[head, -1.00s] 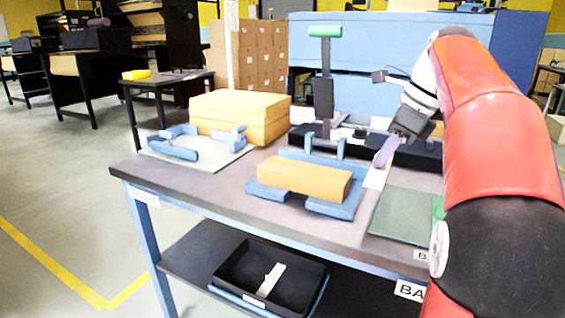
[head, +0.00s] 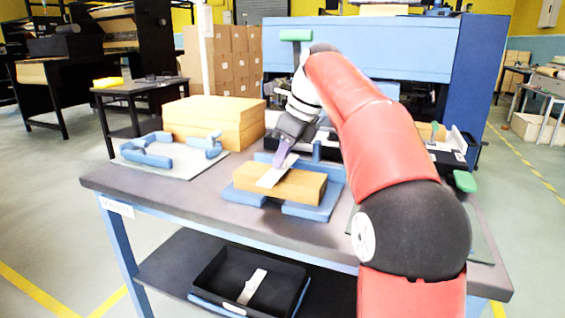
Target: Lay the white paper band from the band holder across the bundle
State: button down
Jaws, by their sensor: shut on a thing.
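The bundle (head: 306,190) is a tan kraft block lying in a blue cradle (head: 328,206) on the table. My gripper (head: 283,163) is above the bundle and shut on the white paper band (head: 271,178). The band slants down from the jaws over the left-middle part of the bundle's top. I cannot tell whether it touches the bundle. My arm hides the band holder and the right part of the table.
A stack of tan blocks (head: 213,118) and a pale board with blue corner stops (head: 147,156) are at the left of the table (head: 190,192). A green-topped post (head: 296,36) stands behind my gripper. A black tray (head: 215,283) is on the lower shelf.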

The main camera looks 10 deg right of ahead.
jog(key=shift+f, duration=0.35)
jog(key=shift+f, duration=0.2)
jog(key=c, duration=1.6)
grip_release()
jog(key=shift+p+v, duration=1.6)
jog(key=shift+v, duration=4.6)
